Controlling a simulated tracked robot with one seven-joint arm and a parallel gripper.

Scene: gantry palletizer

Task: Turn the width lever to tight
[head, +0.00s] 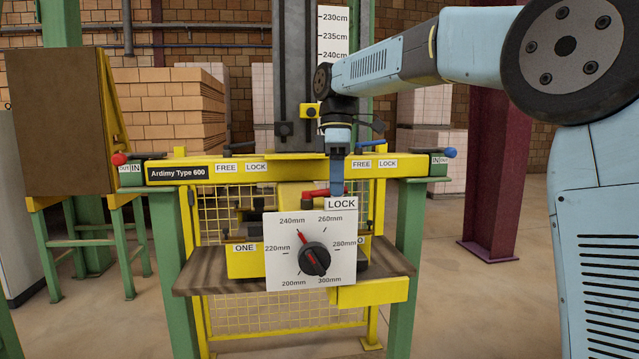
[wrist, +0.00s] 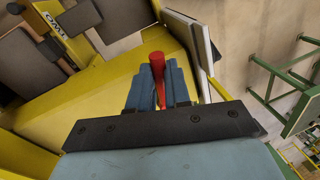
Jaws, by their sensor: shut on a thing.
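A red lever (head: 316,193) lies roughly level just above a white LOCK label (head: 341,204) on the yellow machine head. I take it to be the width lever, though no label names it so. My gripper (head: 337,188) points down at the lever's right part and hides some of it. In the wrist view my blue fingers (wrist: 160,88) are shut on the red lever (wrist: 157,60), whose rounded end sticks out past them. Below the label, a white dial plate (head: 283,224) marked 200mm to 300mm carries a black knob (head: 314,259); its red pointer is near 240mm.
A yellow crossbeam (head: 300,172) with FREE and LOCK labels runs behind my gripper. A red-knobbed lever (head: 119,159) is at its left end, a blue-knobbed one (head: 450,153) at its right. A brown board (head: 190,278) sits under the head. Floor is open at right.

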